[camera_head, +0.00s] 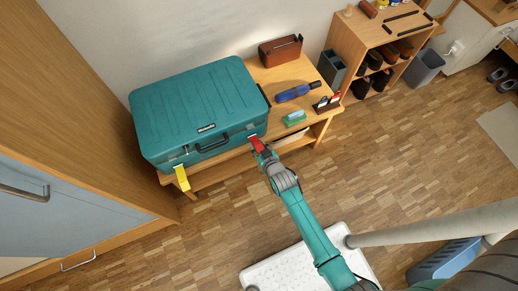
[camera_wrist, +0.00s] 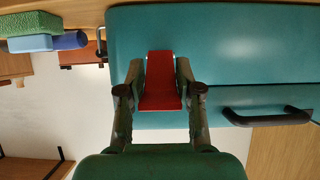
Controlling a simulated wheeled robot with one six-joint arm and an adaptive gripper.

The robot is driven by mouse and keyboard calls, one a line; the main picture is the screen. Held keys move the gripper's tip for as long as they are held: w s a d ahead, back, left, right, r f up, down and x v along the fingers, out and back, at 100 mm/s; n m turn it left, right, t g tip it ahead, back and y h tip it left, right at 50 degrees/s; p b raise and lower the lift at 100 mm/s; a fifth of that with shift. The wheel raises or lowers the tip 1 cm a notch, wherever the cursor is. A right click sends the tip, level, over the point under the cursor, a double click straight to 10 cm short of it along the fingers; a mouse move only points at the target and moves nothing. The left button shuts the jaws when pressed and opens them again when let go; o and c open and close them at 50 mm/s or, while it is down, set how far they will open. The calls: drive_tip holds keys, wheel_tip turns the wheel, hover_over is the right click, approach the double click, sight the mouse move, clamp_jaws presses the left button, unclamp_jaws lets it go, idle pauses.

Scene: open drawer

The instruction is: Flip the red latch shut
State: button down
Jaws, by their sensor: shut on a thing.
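The red latch (camera_wrist: 160,82) is on the front of the teal suitcase (camera_head: 190,105), at its right end in the head view. In the wrist view the latch lies between the two fingers of my gripper (camera_wrist: 160,92), which is shut on its sides. In the head view my gripper (camera_head: 262,152) meets the red latch (camera_head: 255,144), which sticks out from the case front and is partly hidden by the fingers. A yellow latch (camera_head: 182,177) hangs down at the case's left end. The suitcase is closed, with a dark handle (camera_head: 212,143) between the latches.
The suitcase stands on a wooden bench (camera_head: 293,73). Right of it lie a blue bottle (camera_head: 292,93), a green-topped sponge (camera_head: 295,118), a brush box (camera_head: 327,103) and a brown case (camera_head: 280,50). A wooden cabinet (camera_head: 90,120) rises at left.

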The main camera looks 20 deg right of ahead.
sight(256, 139)
drive_tip(key=r+g, duration=0.1)
drive_tip(key=w+r+g, duration=0.1)
drive_tip(key=g, duration=0.1)
drive_tip(key=shift+w+r, duration=0.15)
drive_tip(key=w+r+g, duration=0.1)
drive_tip(key=g, duration=0.1)
drive_tip(key=shift+w+g, duration=0.1)
drive_tip(key=shift+g, duration=0.2)
drive_tip(key=g, duration=0.1)
drive_tip(key=w+r+g, duration=0.1)
drive_tip(key=g, duration=0.1)
drive_tip(key=shift+w+r, duration=0.1)
drive_tip(key=shift+w, duration=0.2)
drive_tip(key=shift+w+r+g, duration=0.15)
drive_tip(key=shift+w+g, duration=0.45)
drive_tip(key=shift+g, duration=0.7)
drive_tip(key=c, duration=0.8)
unclamp_jaws()
drive_tip(key=shift+o, duration=0.2)
